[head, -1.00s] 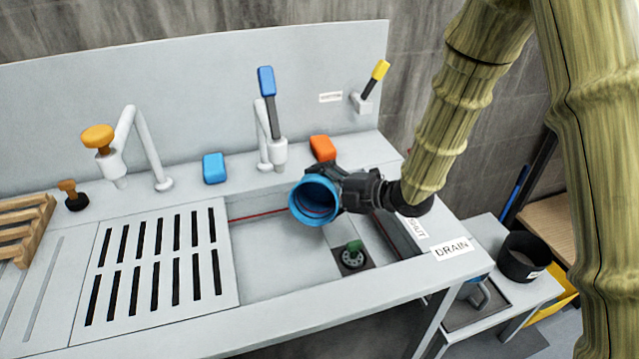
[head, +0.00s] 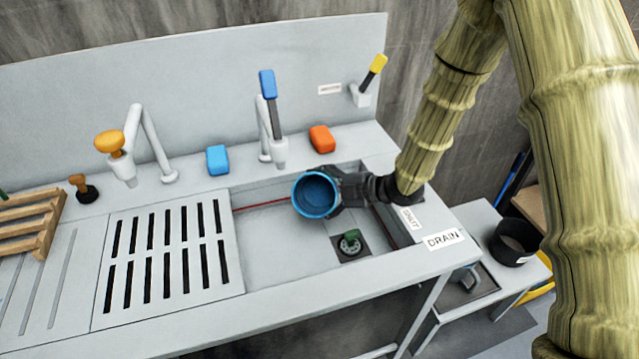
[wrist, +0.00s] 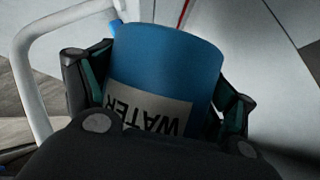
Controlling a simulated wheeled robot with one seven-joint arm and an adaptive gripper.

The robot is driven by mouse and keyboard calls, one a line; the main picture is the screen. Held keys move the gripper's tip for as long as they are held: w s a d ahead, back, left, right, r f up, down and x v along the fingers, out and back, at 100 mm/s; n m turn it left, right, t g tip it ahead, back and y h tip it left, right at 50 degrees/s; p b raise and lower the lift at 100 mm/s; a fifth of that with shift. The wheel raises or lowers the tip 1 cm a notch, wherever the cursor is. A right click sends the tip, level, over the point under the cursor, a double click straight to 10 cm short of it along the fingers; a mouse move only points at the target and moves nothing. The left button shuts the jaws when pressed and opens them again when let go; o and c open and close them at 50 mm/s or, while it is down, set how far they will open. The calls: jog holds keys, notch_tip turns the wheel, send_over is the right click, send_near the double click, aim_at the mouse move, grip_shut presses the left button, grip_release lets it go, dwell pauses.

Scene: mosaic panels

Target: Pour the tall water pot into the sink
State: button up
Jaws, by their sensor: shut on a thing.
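The blue water pot (head: 316,196) hangs over the sink basin (head: 275,252) in the head view, its mouth facing up and toward the camera. Its inside looks dark blue; I cannot tell how much water is in it. My gripper (head: 345,190) is shut on the pot's side from the right. In the wrist view the blue pot (wrist: 165,60) sits between my fingers (wrist: 163,95), with its "WATER" label upside down. The drain (head: 350,245) with a green piece on it lies in the basin, below and right of the pot in the picture.
A blue-handled tap (head: 272,120) stands behind the basin, with a blue block (head: 217,160) and an orange block (head: 322,139) nearby. A slotted grate (head: 168,258) lies left of the basin. A side table with a black container (head: 514,243) stands at the right.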

aim_at(329, 197)
jog(key=shift+f+m+g+p, duration=0.7)
jog(key=shift+f+m+p, duration=0.25)
jog(key=shift+p, duration=0.55)
jog(key=shift+w+d+f+m+g+p, duration=0.1)
jog(key=shift+w+f+m+g+p, duration=0.4)
jog(key=shift+f, duration=0.2)
jog(key=shift+w+d+f+m+g+p, duration=0.1)
jog(key=shift+w+f+m+g+p, duration=0.25)
jog(key=shift+f+m+p, duration=0.25)
jog(key=shift+m+g, duration=0.55)
jog(key=shift+g, duration=0.1)
jog(key=shift+w+r+p, duration=0.15)
jog(key=shift+r+p, duration=1.6)
jog(key=shift+r, duration=0.65)
jog(key=shift+w+r+p, duration=0.1)
jog(key=shift+r+p, duration=1.6)
jog(key=shift+r, duration=0.65)
jog(key=shift+w+r+m+g+y+p, duration=0.1)
jog(key=shift+r+m+g+y+p, duration=0.15)
jog(key=shift+r+p, duration=0.5)
jog(key=shift+w+r+m+g+y+p, duration=0.15)
jog(key=shift+r+m+p, duration=0.2)
jog(key=shift+r+p, duration=0.35)
jog(key=shift+r, duration=0.15)
jog(key=shift+r+p, duration=1)
jog(key=shift+r, duration=0.95)
